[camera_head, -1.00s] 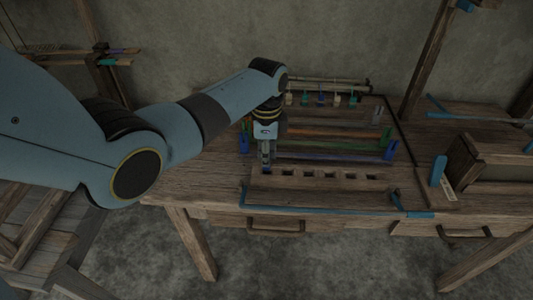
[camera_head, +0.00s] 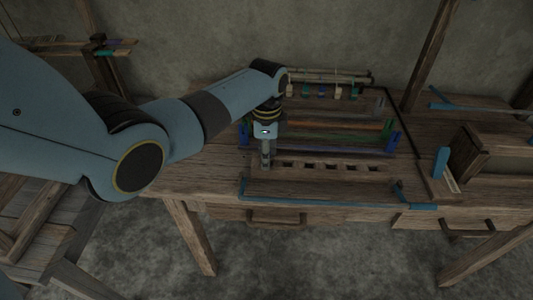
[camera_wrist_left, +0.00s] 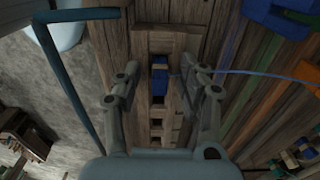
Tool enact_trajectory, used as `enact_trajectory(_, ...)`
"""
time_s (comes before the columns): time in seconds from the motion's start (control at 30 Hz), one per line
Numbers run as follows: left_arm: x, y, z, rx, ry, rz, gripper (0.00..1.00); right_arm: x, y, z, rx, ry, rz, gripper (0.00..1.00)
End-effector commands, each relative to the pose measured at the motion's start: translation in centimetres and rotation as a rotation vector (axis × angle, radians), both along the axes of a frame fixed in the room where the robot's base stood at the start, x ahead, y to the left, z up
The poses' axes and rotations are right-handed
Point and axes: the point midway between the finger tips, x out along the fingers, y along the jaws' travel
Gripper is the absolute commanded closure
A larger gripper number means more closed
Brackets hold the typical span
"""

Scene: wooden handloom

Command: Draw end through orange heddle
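My left gripper (camera_head: 266,158) points down at the left end of a wooden strip with square slots (camera_head: 330,167). In the left wrist view its two fingers (camera_wrist_left: 158,88) are apart. A blue piece (camera_wrist_left: 160,78) sits in a slot between them, and I see no clear contact. A thin blue thread (camera_wrist_left: 250,73) runs from near the blue piece to the right, passing the right finger. An orange bar (camera_head: 320,131), likely the orange heddle, lies behind the strip among coloured bars; it also shows in the left wrist view (camera_wrist_left: 265,85). Its eye is too small to make out. My right gripper is not in view.
A blue rod (camera_head: 320,204) runs along the table's front edge.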

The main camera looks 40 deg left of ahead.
Motion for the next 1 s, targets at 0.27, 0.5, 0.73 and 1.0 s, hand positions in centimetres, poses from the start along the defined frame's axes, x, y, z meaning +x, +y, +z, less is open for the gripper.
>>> enact_trajectory(0.27, 0.0, 0.0, 0.3, 0.0, 0.0, 0.0, 0.59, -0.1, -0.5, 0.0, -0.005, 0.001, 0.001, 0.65)
enact_trajectory(0.5, 0.2, 0.1, 4.3, 0.002, -0.005, -0.001, 0.59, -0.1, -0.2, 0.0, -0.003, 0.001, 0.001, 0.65)
enact_trajectory(0.73, 0.1, 0.1, 9.3, 0.001, -0.003, 0.0, 0.59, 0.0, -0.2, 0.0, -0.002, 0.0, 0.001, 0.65)
enact_trajectory(1.0, 0.1, 0.1, 11.9, 0.0, 0.0, 0.0, 0.59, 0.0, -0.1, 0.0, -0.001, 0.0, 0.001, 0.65)
